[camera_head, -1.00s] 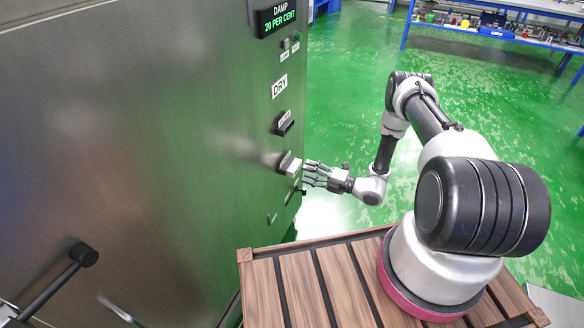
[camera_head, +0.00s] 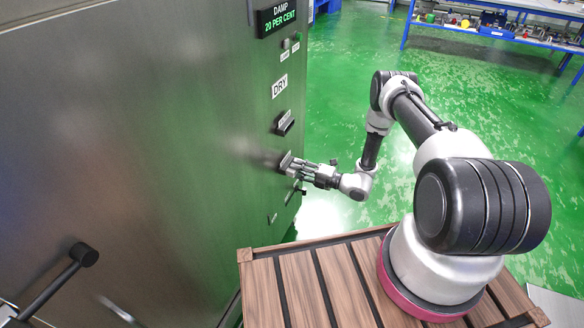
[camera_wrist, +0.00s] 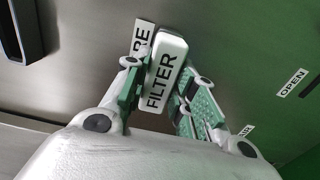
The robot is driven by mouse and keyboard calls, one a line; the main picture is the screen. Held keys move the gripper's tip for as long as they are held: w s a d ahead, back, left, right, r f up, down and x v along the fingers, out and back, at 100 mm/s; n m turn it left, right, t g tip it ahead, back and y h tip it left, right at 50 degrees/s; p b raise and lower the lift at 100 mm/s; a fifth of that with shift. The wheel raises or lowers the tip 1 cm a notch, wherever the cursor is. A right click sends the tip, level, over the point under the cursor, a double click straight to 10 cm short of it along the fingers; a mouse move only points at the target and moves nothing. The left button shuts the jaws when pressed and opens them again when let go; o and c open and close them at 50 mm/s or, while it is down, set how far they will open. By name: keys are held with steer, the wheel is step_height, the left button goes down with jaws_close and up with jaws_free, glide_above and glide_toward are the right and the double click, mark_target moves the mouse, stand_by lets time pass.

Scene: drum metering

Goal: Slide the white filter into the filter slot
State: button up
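The white filter (camera_wrist: 164,72), lettered FILTER, stands at the steel cabinet's face in the wrist view. In the head view my fingers mostly hide it. How deep it sits in the slot cannot be told, and the slot opening is hidden. My gripper (camera_head: 294,166) is up against the panel below the black handle at the lower DRY side. In the wrist view my gripper (camera_wrist: 158,68) has its green-padded fingers spread, one on each side of the filter. The left fingertip looks slightly apart from it; the right one is very close, and contact is unclear.
A black handle (camera_head: 284,123) juts out just above my gripper. An OPEN label (camera_wrist: 291,82) is at right. Green floor (camera_head: 350,90) lies clear beyond.

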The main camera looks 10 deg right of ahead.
steer(key=shift+s+d, duration=0.15)
steer(key=shift+d, duration=0.05)
jaws_close()
steer(key=shift+v, duration=1.85)
steer(key=shift+d, duration=0.1)
steer(key=shift+v, duration=1.95)
steer(key=w+d+r, duration=0.2)
steer(key=w+r, duration=0.1)
steer(key=r, duration=0.6)
steer(key=s+a+r, duration=0.1)
steer(key=s+r, duration=0.2)
steer(key=r, duration=0.6)
steer(key=shift+s+a, duration=0.15)
steer(key=shift+s, duration=0.2)
